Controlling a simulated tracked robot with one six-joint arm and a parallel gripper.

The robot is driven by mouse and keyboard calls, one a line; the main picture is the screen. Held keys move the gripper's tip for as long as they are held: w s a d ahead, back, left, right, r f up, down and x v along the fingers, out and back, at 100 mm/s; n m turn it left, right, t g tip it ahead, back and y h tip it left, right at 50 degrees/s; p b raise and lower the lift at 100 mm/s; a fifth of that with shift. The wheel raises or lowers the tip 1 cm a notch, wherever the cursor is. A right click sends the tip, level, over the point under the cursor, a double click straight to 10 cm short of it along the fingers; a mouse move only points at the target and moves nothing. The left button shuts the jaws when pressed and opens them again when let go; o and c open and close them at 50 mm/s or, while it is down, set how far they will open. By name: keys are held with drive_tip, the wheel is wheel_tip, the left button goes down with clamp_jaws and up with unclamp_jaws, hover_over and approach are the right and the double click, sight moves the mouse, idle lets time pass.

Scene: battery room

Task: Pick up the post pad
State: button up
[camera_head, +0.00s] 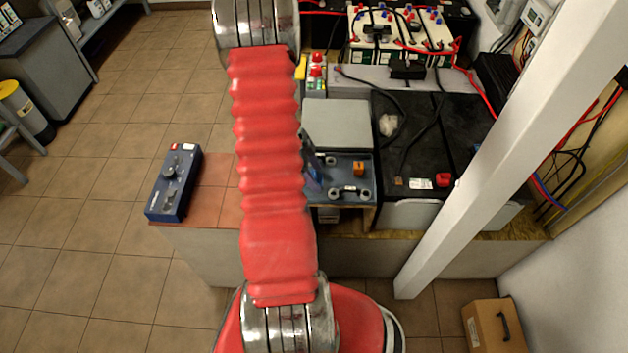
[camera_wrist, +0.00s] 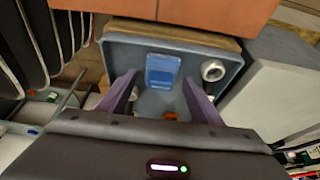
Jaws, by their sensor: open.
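In the wrist view a blue, flat-looking block (camera_wrist: 162,71), which I take for the post pad, lies in a blue-grey tray (camera_wrist: 222,46). My gripper (camera_wrist: 160,80) is open and points down into the tray. Its purple fingers show one on each side of the block, apart from it; I cannot tell their height above it.
The tray also holds an orange block (camera_head: 359,168) and several metal rings (camera_head: 364,193). A grey box (camera_head: 337,125) stands beside it. A black battery (camera_head: 440,130) is at the right, near a white slanted post (camera_head: 520,140). A blue meter (camera_head: 174,182) lies at the left.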

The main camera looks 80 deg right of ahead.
sight(315, 174)
drive_tip(key=shift+c, duration=0.2)
drive_tip(key=c, duration=1.1)
drive_tip(key=shift+r, duration=0.15)
wheel_tip(315, 174, up, 10)
drive_tip(key=shift+f, duration=0.1)
idle(0.4)
